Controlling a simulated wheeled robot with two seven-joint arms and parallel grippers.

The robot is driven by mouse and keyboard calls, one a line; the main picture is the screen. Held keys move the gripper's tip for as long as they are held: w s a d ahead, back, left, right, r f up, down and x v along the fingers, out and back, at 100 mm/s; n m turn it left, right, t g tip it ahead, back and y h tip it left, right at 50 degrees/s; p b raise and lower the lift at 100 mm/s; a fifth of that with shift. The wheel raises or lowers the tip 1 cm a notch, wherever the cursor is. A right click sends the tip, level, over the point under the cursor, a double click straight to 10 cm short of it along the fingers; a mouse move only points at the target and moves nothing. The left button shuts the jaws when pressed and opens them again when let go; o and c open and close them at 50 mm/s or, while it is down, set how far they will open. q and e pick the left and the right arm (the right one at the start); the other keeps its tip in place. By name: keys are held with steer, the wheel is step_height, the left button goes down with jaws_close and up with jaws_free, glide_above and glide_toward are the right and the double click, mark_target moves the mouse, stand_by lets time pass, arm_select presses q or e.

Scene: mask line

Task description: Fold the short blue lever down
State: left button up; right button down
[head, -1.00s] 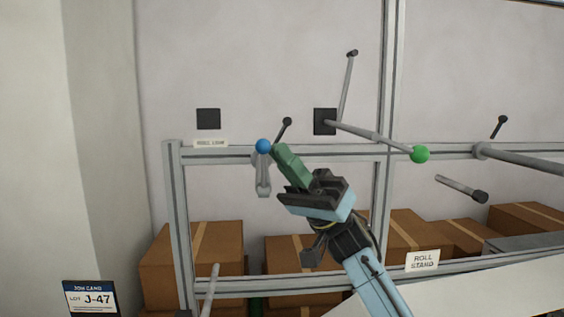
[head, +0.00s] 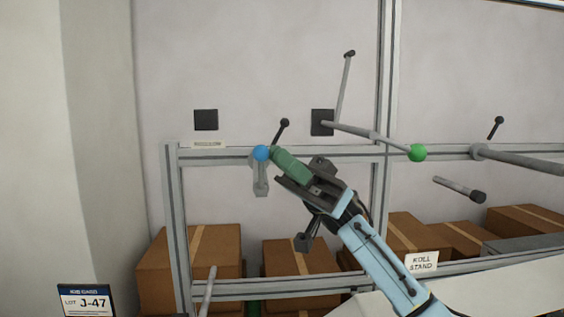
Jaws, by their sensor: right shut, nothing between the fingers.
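The short blue lever shows as a blue ball knob (head: 262,153) in front of the upper grey rail, with a short grey piece (head: 261,180) just below it. The lever's shaft is foreshortened, so its exact angle is hard to tell. My right gripper (head: 276,155) comes in from the lower right. Its green fingers are shut with nothing between them. Their tips are at the right side of the blue knob and appear to touch it, though depth is hard to judge. My left gripper is out of view.
A longer lever with a green knob (head: 418,153) sticks out to the right. Black-tipped rods (head: 347,90) stand near it. The grey rail frame (head: 213,156) spans the scene, with cardboard boxes (head: 210,270) behind. A roll stand sign (head: 422,263) hangs at lower right.

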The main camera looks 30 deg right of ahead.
steer(key=shift+s+a+f+n+g+h+p, duration=0.15)
steer(key=shift+s+f+n+h+p, duration=0.3)
steer(key=shift+n+h, duration=0.75)
steer(key=shift+s+a+f+n+g+h+p, duration=0.25)
steer(key=shift+s+n+h+p, duration=0.25)
steer(key=shift+n+h, duration=0.75)
steer(key=shift+s+a+f+n+g+h+p, duration=0.1)
steer(key=shift+s+f+n+h+p, duration=0.35)
steer(key=shift+n+h, duration=0.75)
steer(key=shift+f, duration=0.15)
